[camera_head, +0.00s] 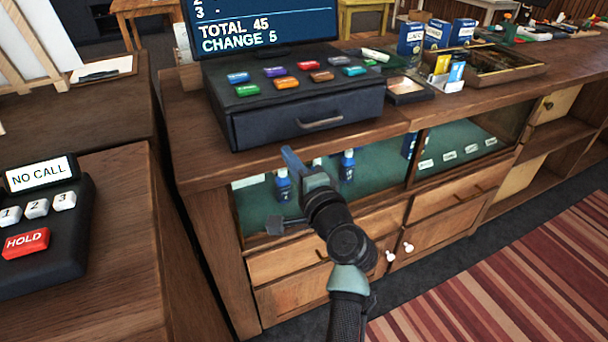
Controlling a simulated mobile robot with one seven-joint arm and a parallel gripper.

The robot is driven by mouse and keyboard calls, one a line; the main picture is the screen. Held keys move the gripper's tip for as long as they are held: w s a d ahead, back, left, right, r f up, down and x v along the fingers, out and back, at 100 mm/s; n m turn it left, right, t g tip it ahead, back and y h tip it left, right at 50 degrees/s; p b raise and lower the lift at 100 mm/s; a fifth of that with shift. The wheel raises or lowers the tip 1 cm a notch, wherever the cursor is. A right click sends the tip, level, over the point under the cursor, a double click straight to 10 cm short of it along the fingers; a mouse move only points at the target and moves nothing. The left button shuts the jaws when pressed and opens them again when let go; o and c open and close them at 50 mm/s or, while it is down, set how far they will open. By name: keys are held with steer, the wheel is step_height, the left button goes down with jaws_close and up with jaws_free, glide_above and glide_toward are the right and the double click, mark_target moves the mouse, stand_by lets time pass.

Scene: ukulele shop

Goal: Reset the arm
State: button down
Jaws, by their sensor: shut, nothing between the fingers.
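My gripper (292,163) is in the head view, at the end of my dark arm, which reaches up from the bottom centre. It is shut and empty. It shows in front of the counter's glass display case, just below the cash drawer in the picture. I cannot tell how far it is from the glass, and I see no contact. My arm hides part of the case and the drawers behind it.
A wooden counter (188,130) carries a cash register (300,122) and a screen (265,30) reading "TOTAL 45, CHANGE 5". A phone (75,250) sits on the left desk. Blue boxes (437,34) stand farther back. A striped rug (530,260) lies clear at the right.

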steer(key=v, duration=0.5)
steer(key=s+a+r+n+t+h+p, duration=0.1)
steer(key=s+r+n+t+p, duration=0.15)
steer(key=r, duration=0.85)
steer(key=s+a+r+n+t+h+p, duration=0.1)
steer(key=s+r+n+p, duration=0.2)
steer(key=r, duration=0.8)
steer(key=s+a+r+n+t+p, duration=0.15)
steer(key=r+n, duration=0.25)
steer(key=r, duration=0.7)
steer(key=s+r+n+t+h+p, duration=0.2)
steer(key=s+r, duration=0.5)
steer(key=r, duration=0.3)
steer(key=s+r+n+t+h+p, duration=0.2)
steer(key=s+r+t+p, duration=0.1)
steer(key=s+r, duration=0.4)
step_height(320, 180, up, 3)
steer(key=shift+s+r, duration=0.1)
steer(key=shift+s, duration=0.2)
steer(key=shift+d+n, duration=0.15)
steer(key=shift+n, duration=0.1)
